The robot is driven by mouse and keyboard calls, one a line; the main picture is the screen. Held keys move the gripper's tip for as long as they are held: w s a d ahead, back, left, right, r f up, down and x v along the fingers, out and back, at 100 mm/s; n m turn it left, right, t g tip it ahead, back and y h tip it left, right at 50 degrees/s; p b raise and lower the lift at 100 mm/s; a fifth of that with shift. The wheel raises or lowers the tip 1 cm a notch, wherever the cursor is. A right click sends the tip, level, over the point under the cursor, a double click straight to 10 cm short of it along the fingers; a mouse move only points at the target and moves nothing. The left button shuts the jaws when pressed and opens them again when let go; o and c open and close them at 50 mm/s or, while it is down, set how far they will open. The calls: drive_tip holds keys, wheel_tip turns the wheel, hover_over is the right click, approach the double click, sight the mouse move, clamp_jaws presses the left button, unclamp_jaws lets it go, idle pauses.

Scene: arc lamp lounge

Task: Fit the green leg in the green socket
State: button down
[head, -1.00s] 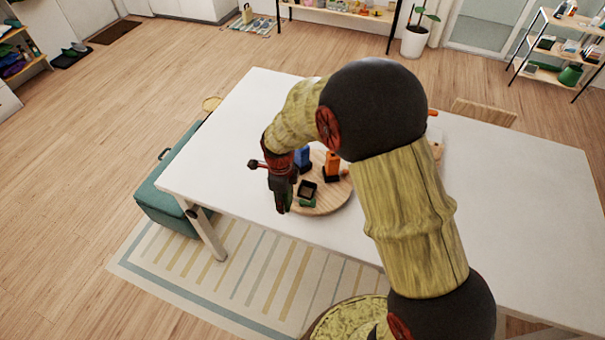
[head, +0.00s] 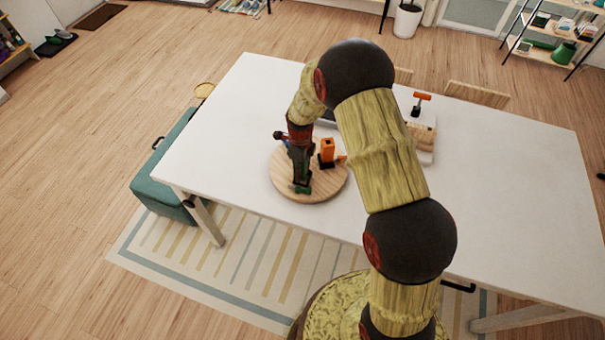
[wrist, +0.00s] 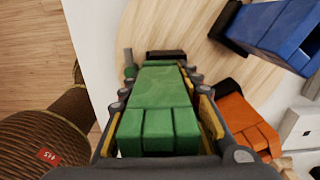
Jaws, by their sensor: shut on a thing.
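My gripper (head: 301,180) points down over the front left of a round wooden board (head: 330,187). In the wrist view its two fingers are shut on the green leg (wrist: 157,112), a blocky green piece. In the head view a bit of green (head: 302,189) shows at the gripper's tip. The gripper hides most of the socket, and I cannot tell whether the leg is inside it.
A tray with a wooden block (head: 420,137) is further right. The white table (head: 500,200) is clear at right.

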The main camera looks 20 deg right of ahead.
drive_tip(key=shift+w+d+f, duration=0.15)
drive_tip(key=shift+d+f, duration=0.1)
drive_tip(key=shift+f, duration=0.1)
drive_tip(key=f, duration=0.1)
drive_tip(key=s+f, duration=0.1)
drive_tip(key=f, duration=0.1)
drive_tip(key=shift+s+d+f, duration=0.15)
drive_tip(key=shift+s+d, duration=0.05)
drive_tip(key=shift+w+f, duration=0.35)
drive_tip(key=shift+f, duration=0.05)
drive_tip(key=c, duration=1.3)
unclamp_jaws()
drive_tip(key=shift+w+a+f, duration=0.1)
drive_tip(key=shift+w, duration=0.05)
drive_tip(key=shift+r, duration=0.3)
